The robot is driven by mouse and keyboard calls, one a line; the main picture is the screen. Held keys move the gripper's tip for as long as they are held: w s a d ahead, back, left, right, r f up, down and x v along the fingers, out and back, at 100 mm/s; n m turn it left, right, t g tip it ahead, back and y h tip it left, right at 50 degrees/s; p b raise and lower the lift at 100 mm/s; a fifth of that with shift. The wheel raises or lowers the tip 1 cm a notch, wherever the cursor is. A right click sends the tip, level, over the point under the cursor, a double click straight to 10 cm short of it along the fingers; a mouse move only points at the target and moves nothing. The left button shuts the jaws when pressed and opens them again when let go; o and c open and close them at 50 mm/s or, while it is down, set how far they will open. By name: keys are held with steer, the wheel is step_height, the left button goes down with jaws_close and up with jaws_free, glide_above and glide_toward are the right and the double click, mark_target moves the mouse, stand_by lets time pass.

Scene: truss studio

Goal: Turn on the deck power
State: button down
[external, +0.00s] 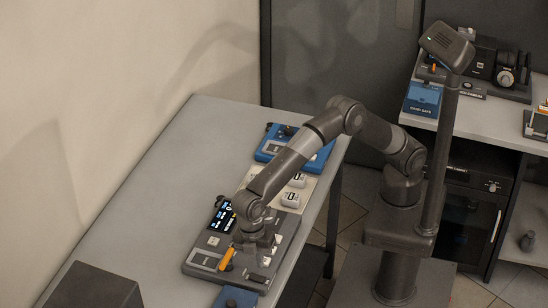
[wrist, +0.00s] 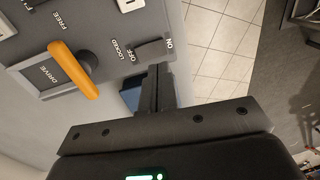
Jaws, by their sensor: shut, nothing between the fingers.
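The deck is a grey control panel (external: 205,258) on the long table, also at upper left in the wrist view (wrist: 115,18). It bears a dark rocker switch (wrist: 153,48) marked OFF and ON. An orange lever (wrist: 73,69) sits left of the switch, near DRIVE, FREE and LOCKED labels; it also shows in the external view (external: 227,258). My gripper (wrist: 159,72) is shut and empty, its fingers just below the rocker in the wrist picture. I cannot tell whether they touch it. In the external view my gripper (external: 259,258) is over the panel's near right part.
A lit display (external: 222,216) stands at the panel's far left part. A blue device (external: 290,148) and white blocks (external: 291,198) lie beyond it. A blue item (external: 235,298) is at the near side. A dark box (external: 92,286) stands at lower left.

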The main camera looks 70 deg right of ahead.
step_height(320, 180, up, 9)
steer(key=s, duration=0.1)
steer(key=shift+s, duration=0.1)
stand_by(0.6)
steer(key=w+d+r+m+t, duration=0.15)
steer(key=w+d+r, duration=0.25)
steer(key=d, duration=0.4)
steer(key=w+d+r+m, duration=0.2)
steer(key=w+d+r, duration=0.15)
steer(key=d, duration=0.35)
steer(key=w+d+r+m+t+y, duration=0.1)
steer(key=d+r+m, duration=0.15)
steer(key=d, duration=0.75)
steer(key=d+r+m+t, duration=0.1)
steer(key=d+m, duration=0.2)
steer(key=d, duration=0.7)
steer(key=s+d+f+m+t, duration=0.1)
steer(key=s+d+f+m, duration=0.1)
steer(key=s+d, duration=0.3)
steer(key=s+d+f+m+t, duration=0.1)
steer(key=s+d+m, duration=0.3)
steer(key=d, duration=0.8)
steer(key=s+d+f+m+t+h, duration=0.1)
steer(key=s+d+f+m, duration=0.2)
steer(key=d, duration=0.6)
steer(key=s, duration=0.2)
steer(key=shift+s+f, duration=0.35)
steer(key=shift+f, duration=0.05)
